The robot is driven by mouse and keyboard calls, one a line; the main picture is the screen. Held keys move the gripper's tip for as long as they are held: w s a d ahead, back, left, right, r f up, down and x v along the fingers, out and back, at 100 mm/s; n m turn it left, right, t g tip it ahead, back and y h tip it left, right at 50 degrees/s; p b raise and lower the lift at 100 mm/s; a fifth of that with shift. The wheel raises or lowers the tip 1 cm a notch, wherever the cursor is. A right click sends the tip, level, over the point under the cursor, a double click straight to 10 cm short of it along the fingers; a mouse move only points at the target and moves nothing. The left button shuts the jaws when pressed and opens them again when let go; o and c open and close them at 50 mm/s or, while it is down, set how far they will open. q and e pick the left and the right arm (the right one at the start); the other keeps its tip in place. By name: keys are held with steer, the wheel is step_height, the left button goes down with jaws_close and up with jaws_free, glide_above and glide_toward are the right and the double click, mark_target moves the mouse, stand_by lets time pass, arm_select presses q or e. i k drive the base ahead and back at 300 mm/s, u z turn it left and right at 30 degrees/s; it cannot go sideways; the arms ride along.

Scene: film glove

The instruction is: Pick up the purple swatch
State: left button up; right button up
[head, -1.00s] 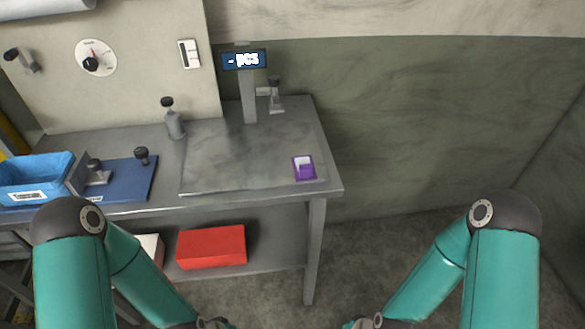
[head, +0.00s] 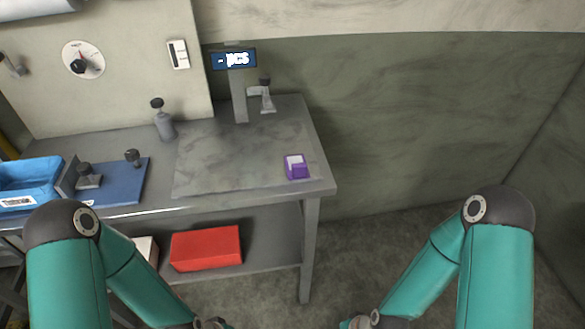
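The purple swatch (head: 296,167) is a small purple piece with a pale patch on its top. It lies on the right part of the grey metal table (head: 240,150), near the front right corner. My left and right arms come in from the bottom corners, below and in front of the table. Both grippers are out of the picture below the bottom edge, so their state is hidden. Nothing of mine touches the swatch.
A display on a post (head: 233,60) and a small clamp-like stand (head: 263,97) are at the table's back. A grey bottle (head: 163,122), a blue board (head: 122,185) and a blue bin (head: 30,180) stand left. A red box (head: 206,248) is on the lower shelf. Floor right of the table is clear.

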mark_target(296, 166)
steer(key=z, duration=0.3)
steer(key=i, duration=0.2)
steer(key=u, duration=2.65)
steer(key=k, duration=1.35)
steer(key=u, duration=1.4)
steer(key=i, duration=0.1)
steer(key=z, duration=2.95)
steer(key=i, duration=1)
steer(key=u, duration=0.05)
